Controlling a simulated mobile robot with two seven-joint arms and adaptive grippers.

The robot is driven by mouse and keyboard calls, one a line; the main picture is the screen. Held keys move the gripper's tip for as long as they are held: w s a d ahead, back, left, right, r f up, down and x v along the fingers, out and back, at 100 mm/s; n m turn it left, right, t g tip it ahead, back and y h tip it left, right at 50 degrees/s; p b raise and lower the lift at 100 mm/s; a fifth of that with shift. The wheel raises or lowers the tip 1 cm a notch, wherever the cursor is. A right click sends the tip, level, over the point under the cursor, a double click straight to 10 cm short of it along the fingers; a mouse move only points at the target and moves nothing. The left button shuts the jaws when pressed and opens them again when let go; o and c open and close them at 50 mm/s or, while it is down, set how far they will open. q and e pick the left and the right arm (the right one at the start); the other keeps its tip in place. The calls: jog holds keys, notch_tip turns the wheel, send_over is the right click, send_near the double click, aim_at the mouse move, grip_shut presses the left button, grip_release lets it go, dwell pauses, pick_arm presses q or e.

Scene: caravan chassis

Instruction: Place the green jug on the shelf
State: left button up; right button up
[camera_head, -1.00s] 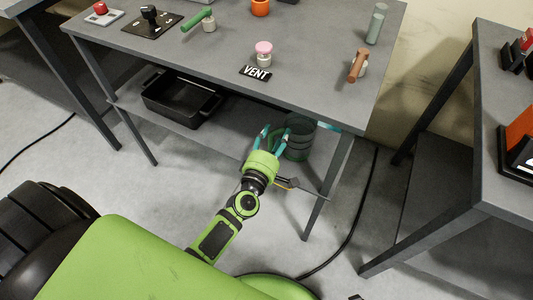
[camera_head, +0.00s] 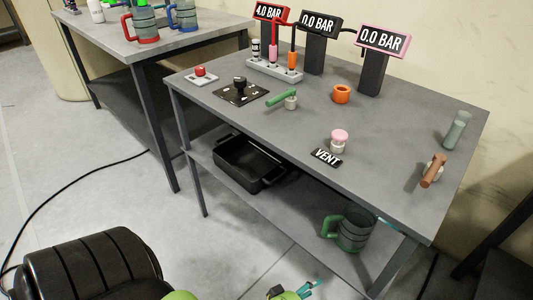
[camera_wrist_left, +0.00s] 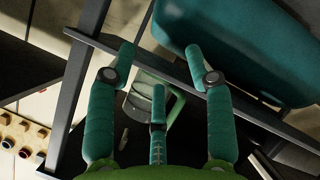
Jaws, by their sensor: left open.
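The green jug (camera_head: 352,230), a ribbed grey-green mug with a green handle, stands upright on the lower shelf (camera_head: 290,208) of the middle table, near its right end. Its handle faces left. My left gripper (camera_head: 308,288) is only partly in view at the bottom edge, in front of the shelf and apart from the jug. In the left wrist view its teal fingers (camera_wrist_left: 160,70) are spread and empty, and the jug (camera_wrist_left: 146,98) shows beyond them, partly hidden by a finger. My right gripper is not in view.
A black bin (camera_head: 248,163) occupies the shelf's left part. The tabletop (camera_head: 385,118) above holds valves, a vent button (camera_head: 339,138) and pressure displays. Table legs (camera_head: 398,262) flank the shelf. Red and blue mugs (camera_head: 143,24) stand on the left table. A large teal shape (camera_wrist_left: 240,45) fills the wrist view's upper right.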

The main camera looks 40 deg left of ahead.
pick_arm(q)
jog(key=s+a+f+m+g+y, duration=0.1)
jog(key=s+a+f+m+g, duration=0.2)
jog(key=f, duration=0.6)
jog(key=s+a+f+m+g+y, duration=0.1)
jog(key=s+a+f+m+g, duration=0.2)
jog(key=s+f+m+g, duration=0.3)
jog(key=s+f+m, duration=0.2)
jog(key=s+f, duration=0.1)
jog(key=s, duration=0.1)
jog(key=shift+s+a+y, duration=0.15)
jog(key=shift+s+y, duration=0.05)
jog(key=shift+y, duration=0.2)
jog(key=shift+f, duration=0.1)
